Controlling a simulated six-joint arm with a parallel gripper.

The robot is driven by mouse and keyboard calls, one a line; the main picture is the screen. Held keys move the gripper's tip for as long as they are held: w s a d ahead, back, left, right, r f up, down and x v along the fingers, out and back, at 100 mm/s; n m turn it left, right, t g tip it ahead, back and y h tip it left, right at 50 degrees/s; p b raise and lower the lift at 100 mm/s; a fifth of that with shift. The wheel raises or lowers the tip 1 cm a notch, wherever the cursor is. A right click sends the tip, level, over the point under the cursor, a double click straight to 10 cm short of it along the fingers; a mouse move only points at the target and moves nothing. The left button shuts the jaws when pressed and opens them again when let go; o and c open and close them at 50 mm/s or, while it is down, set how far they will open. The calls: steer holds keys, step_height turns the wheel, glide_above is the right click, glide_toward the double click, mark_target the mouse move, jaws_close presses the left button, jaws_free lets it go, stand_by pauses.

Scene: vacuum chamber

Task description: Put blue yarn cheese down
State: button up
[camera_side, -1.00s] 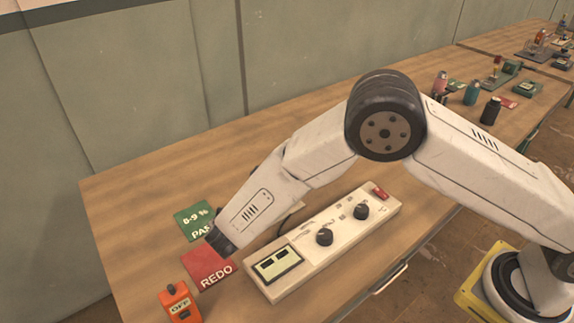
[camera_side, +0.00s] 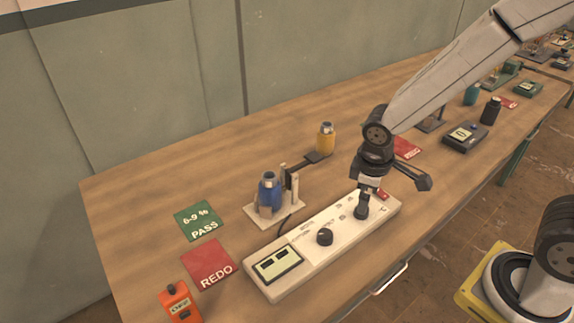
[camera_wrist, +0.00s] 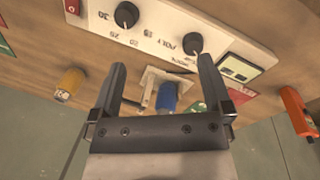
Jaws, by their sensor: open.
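The blue yarn cheese (camera_side: 269,192) sits upright on a small pale stand (camera_side: 275,211) with posts, on the bench in the side view. It also shows in the wrist view (camera_wrist: 167,98). My gripper (camera_side: 368,184) is over the right part of the white control panel, near the right knob, well apart from the blue cheese. In the wrist view my gripper (camera_wrist: 160,66) has its two fingers spread with nothing held between them. The green PASS card (camera_side: 202,221) and red REDO card (camera_side: 209,264) lie bare left of the stand.
The control panel (camera_side: 300,252) with two knobs and a display lies along the front edge. An orange box (camera_side: 180,303) is at the near left. Several bottles and devices stand far right.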

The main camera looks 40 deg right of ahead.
steer(key=s+m, duration=0.1)
steer(key=m, duration=0.1)
steer(key=s+d+r+m+t+y, duration=0.1)
steer(key=s+d+m, duration=0.1)
steer(key=m, duration=0.1)
steer(key=shift+s+d+r+m+t+y, duration=0.1)
steer(key=shift+s+r+m+t+y, duration=0.2)
steer(key=shift+s, duration=0.1)
